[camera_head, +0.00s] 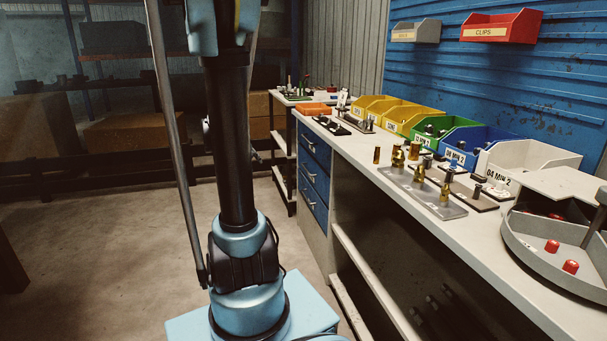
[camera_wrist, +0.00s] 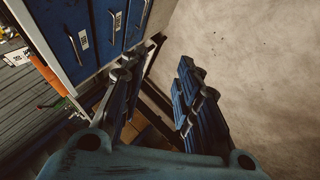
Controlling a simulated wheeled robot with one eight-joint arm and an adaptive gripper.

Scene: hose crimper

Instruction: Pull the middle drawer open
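All three fronts look flush and closed. In the wrist view the middle drawer (camera_wrist: 106,13) is at the upper left, its front turned sideways, with a pale handle (camera_wrist: 115,22). The fingers are to the right of the drawer fronts in that view and hold no handle. I cannot make out the gripper in the head view.
The top drawer (camera_wrist: 68,32) and bottom drawer (camera_head: 313,203) flank the middle one. The long workbench (camera_head: 480,240) runs along the right with bins, brass fittings and a round tray (camera_head: 545,262). Open concrete floor (camera_head: 120,210) lies left of the cabinet. A shelf (camera_head: 282,140) stands behind it.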

